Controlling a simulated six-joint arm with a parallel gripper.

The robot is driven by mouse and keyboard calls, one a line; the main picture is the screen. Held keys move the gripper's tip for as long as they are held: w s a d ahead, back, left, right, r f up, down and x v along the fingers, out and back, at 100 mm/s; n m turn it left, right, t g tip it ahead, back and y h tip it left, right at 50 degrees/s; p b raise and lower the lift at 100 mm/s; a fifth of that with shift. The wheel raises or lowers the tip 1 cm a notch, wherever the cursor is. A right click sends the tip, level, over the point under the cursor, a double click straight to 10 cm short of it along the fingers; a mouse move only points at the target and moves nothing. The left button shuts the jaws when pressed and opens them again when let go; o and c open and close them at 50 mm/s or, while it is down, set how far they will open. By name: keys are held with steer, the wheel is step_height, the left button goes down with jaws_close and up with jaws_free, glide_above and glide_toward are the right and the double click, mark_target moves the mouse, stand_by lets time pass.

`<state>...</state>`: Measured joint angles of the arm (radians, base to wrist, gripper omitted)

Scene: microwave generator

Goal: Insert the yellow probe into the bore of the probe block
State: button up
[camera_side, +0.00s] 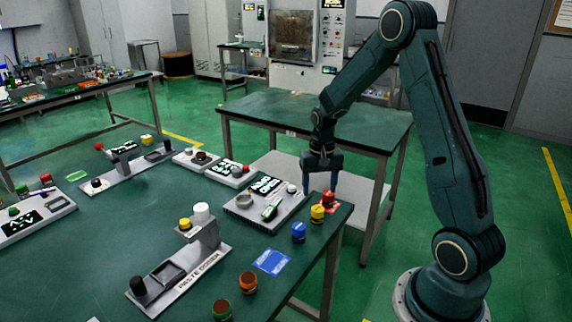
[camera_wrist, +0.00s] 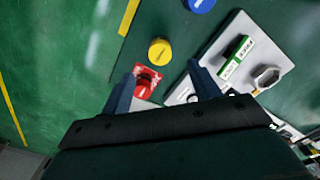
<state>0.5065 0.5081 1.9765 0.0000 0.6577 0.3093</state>
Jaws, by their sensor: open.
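A short yellow cylinder (camera_side: 317,213), which I take for the yellow probe, stands on the green table near its right edge, between a blue and a red cylinder. In the wrist view the yellow cylinder (camera_wrist: 160,51) lies just beyond the fingertips. My gripper (camera_side: 320,187) is open, with its fingers pointing down near the red cylinder; in the wrist view its fingers (camera_wrist: 161,85) flank the red one. Nothing is held. I cannot tell for certain which fixture is the probe block. A grey panel (camera_side: 283,210) beside the gripper carries a silver hexagonal fitting (camera_wrist: 267,76).
The red cylinder (camera_side: 328,198) stands on a red patch, and the blue cylinder (camera_side: 299,232) is nearer the camera. A blue card (camera_side: 271,262) lies flat. A grey stepped fixture (camera_side: 185,270) stands left.

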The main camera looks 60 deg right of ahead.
mark_target(318, 208)
steer(key=shift+f, duration=1.9)
steer(key=shift+d+f, duration=0.1)
steer(key=shift+f, duration=2.45)
steer(key=shift+c, duration=0.3)
steer(key=c, duration=1.1)
